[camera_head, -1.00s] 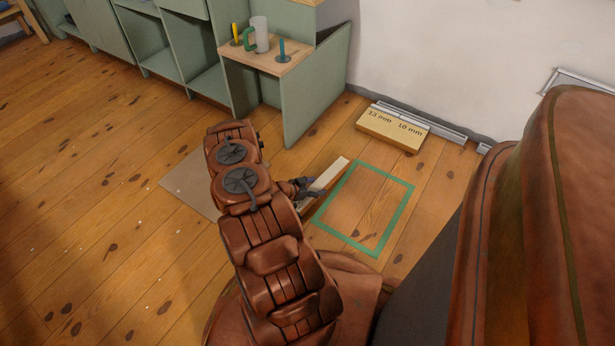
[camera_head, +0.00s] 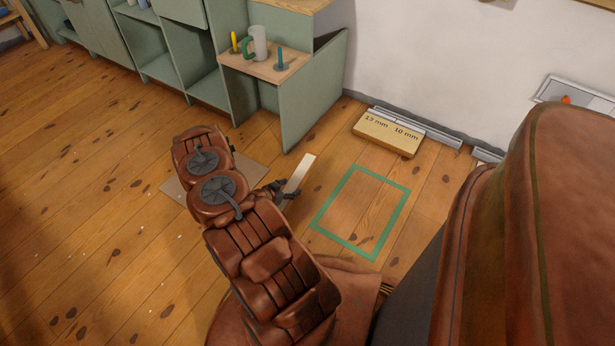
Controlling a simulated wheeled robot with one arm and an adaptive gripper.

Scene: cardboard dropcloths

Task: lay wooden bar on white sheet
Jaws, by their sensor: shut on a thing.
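My gripper (camera_head: 281,192) is shut on a pale wooden bar (camera_head: 301,172). The bar's far end sticks out up and to the right of the fingers; its near end is hidden by my gripper and arm. A flat, pale grey-brown sheet (camera_head: 174,189) lies on the floor to the left, and it is the only sheet I see. My arm covers most of it, with a corner showing on each side. The bar is to the right of the sheet. I cannot tell how high it is above the floor.
A green tape outline (camera_head: 399,207) marks an empty floor patch right of the bar. A box marked 13 mm and 10 mm (camera_head: 386,134) lies by the wall. A green shelf unit (camera_head: 309,107) stands behind, carrying a mug (camera_head: 259,42) and pegs. The left floor is clear.

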